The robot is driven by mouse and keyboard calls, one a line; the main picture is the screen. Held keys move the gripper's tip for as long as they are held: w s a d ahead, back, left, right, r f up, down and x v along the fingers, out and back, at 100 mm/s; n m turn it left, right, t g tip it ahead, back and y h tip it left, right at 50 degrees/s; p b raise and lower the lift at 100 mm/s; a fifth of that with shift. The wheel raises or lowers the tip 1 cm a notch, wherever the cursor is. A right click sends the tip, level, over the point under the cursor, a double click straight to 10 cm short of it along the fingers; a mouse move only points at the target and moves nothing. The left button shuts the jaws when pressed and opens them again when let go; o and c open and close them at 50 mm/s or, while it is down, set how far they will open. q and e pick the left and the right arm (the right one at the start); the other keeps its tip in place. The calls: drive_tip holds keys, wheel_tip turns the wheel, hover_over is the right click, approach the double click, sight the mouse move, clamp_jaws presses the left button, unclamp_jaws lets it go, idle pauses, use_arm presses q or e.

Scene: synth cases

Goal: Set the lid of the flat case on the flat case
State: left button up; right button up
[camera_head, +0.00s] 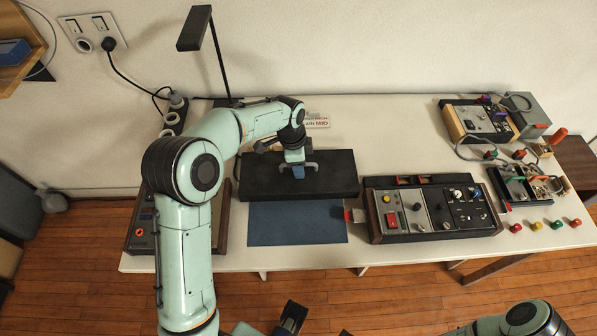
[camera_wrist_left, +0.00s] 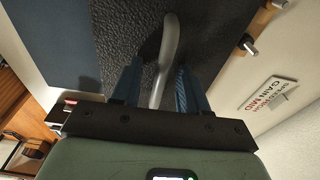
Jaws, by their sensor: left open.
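A wide black textured slab (camera_head: 256,178) with a grey handle on top lies at the back of the white table, behind a blue mat. I take its top as the lid of the flat case; I cannot tell whether the case's lower part is under it. My left gripper (camera_head: 297,172) is over the slab's middle at the handle. In the left wrist view, the open blue fingers (camera_wrist_left: 157,88) stand on either side of the grey handle (camera_wrist_left: 168,50), with the black surface (camera_wrist_left: 118,35) below.
The blue mat (camera_head: 297,228) lies bare in front of the slab. A control panel unit (camera_head: 430,208) stands right of it, and a wood-sided unit (camera_head: 142,222) left. A black lamp (camera_head: 220,60) rises behind. A small lettered sign (camera_head: 316,119) is behind the slab. Several devices crowd the right end.

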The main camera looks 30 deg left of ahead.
use_arm(q)
drive_tip(key=shift+f, duration=0.1)
clamp_jaws()
